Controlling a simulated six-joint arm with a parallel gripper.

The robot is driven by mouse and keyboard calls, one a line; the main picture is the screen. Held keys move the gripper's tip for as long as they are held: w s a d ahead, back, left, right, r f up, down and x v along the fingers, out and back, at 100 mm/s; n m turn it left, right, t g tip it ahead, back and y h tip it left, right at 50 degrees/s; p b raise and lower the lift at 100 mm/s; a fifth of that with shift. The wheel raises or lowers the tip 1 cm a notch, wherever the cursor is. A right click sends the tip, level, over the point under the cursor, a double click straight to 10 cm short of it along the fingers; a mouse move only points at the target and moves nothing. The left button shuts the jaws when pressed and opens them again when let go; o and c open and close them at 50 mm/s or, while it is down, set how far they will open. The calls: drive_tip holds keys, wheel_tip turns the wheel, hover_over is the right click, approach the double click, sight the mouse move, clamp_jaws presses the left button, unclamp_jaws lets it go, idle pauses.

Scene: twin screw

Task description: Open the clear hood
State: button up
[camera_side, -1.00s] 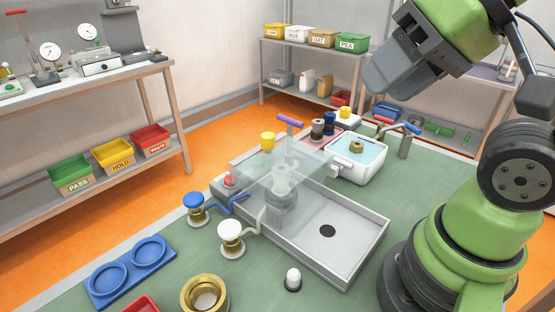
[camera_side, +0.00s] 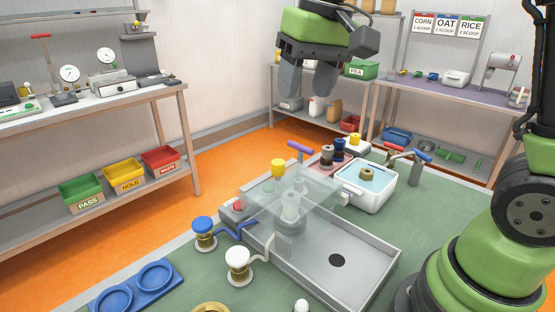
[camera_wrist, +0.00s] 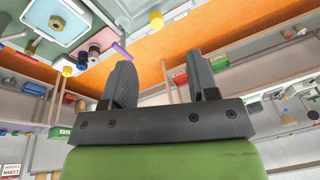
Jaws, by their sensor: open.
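The clear hood (camera_side: 318,198) is a transparent box at the left end of the grey metal tray (camera_side: 375,262) in the side view. It looks closed over a pale upright part (camera_side: 291,207) seen through it. A small white piece (camera_side: 345,193) shows at the hood's right side; I cannot tell if it is a handle. My gripper (camera_side: 308,85) hangs above and behind the hood, well clear of it, with its fingers pointing down. In the wrist view the two dark fingers (camera_wrist: 160,78) are apart with nothing between them.
Blue (camera_side: 203,231) and white (camera_side: 238,262) knobbed cranks stand left of the tray. A yellow knob (camera_side: 278,168) and purple handle (camera_side: 299,147) are behind the hood. A white basin (camera_side: 360,200) stands to its right. Air around my gripper is free.

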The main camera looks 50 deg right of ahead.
sight(277, 161)
drive_tip(key=w+f, duration=0.2)
drive_tip(key=f, duration=0.3)
drive_tip(key=w+f+g, duration=0.1)
drive_tip(key=w+f, duration=0.1)
drive_tip(key=f, duration=0.4)
drive_tip(key=w+d+f+g, duration=0.1)
drive_tip(key=w+f, duration=0.2)
drive_tip(key=f, duration=0.2)
drive_tip(key=shift+f+h, duration=0.25)
drive_tip(key=shift+h, duration=0.15)
clamp_jaws()
drive_tip(key=s, duration=1.3)
drive_tip(key=shift+s, duration=0.1)
unclamp_jaws()
drive_tip(key=shift+r, duration=0.1)
